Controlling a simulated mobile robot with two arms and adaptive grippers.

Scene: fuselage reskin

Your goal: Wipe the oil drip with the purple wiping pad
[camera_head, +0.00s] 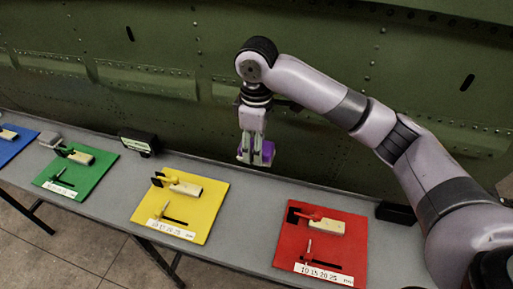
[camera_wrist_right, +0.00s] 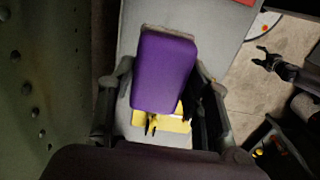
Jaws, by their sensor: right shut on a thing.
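The purple wiping pad (camera_wrist_right: 163,72) is between the fingers of my right gripper (camera_head: 256,155), which is shut on it. In the head view the pad (camera_head: 267,152) shows at the fingertips, above the back edge of the table and in front of the green fuselage panel (camera_head: 330,30). I cannot tell whether the pad touches the panel. Dark elongated marks show on the panel, one at upper left (camera_head: 130,33) and one at upper right (camera_head: 467,82); I cannot tell whether either is the oil drip. A small dark gripper, apparently my left (camera_wrist_right: 270,62), shows in the wrist view.
A long grey table (camera_head: 250,209) runs along the panel. It bears a blue board (camera_head: 9,150), a green board (camera_head: 86,183), a yellow board (camera_head: 206,226) and a red board (camera_head: 290,242) with small tools.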

